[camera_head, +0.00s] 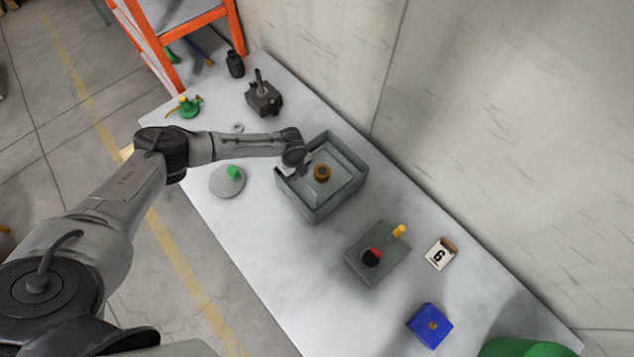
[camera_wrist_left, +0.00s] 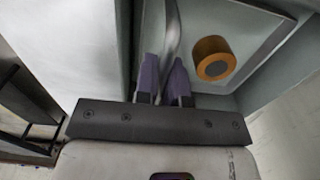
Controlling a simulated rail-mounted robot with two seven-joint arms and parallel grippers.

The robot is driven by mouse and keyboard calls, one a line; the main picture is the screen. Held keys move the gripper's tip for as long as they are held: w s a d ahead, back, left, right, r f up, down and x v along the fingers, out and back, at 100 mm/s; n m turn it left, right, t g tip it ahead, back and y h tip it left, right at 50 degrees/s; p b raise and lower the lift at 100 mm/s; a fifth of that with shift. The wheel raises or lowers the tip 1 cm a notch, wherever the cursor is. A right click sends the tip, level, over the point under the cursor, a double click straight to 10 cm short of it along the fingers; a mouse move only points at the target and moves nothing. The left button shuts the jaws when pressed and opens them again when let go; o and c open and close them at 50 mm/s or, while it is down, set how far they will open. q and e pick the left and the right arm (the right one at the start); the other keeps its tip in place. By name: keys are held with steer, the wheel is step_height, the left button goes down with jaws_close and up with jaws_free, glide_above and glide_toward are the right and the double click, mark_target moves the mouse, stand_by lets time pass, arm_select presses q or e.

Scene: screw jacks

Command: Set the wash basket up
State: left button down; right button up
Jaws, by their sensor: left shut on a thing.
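A grey open-topped rectangular box (camera_head: 316,217) stands on the bench, with a lighter flat tray-like part (camera_head: 345,172) inside it. I cannot tell for sure which of these is the wash basket. An orange-brown ring-shaped part (camera_head: 321,172) sits in it, and it also shows in the left wrist view (camera_wrist_left: 213,58). My left gripper (camera_head: 306,172) reaches into the box from the left, beside the ring. In the left wrist view its purple fingers (camera_wrist_left: 163,80) are shut on a thin curved grey bar (camera_wrist_left: 172,35), like a handle. My right gripper is not in view.
Beyond are a number 6 card (camera_head: 439,254) and a blue block (camera_head: 430,325). Left are a round grey disc with a green top (camera_head: 228,181) and a dark device (camera_head: 263,98). The wall runs behind.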

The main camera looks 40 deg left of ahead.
arm_select(q)
steer(key=shift+d+r+p, duration=0.15)
steer(key=shift+r+p, duration=0.65)
steer(key=shift+r, duration=0.45)
steer(key=c, duration=1)
jaws_free()
steer(key=shift+f, duration=0.25)
step_height(320, 180, up, 8)
steer(key=p, duration=0.6)
steer(key=shift+r, duration=1)
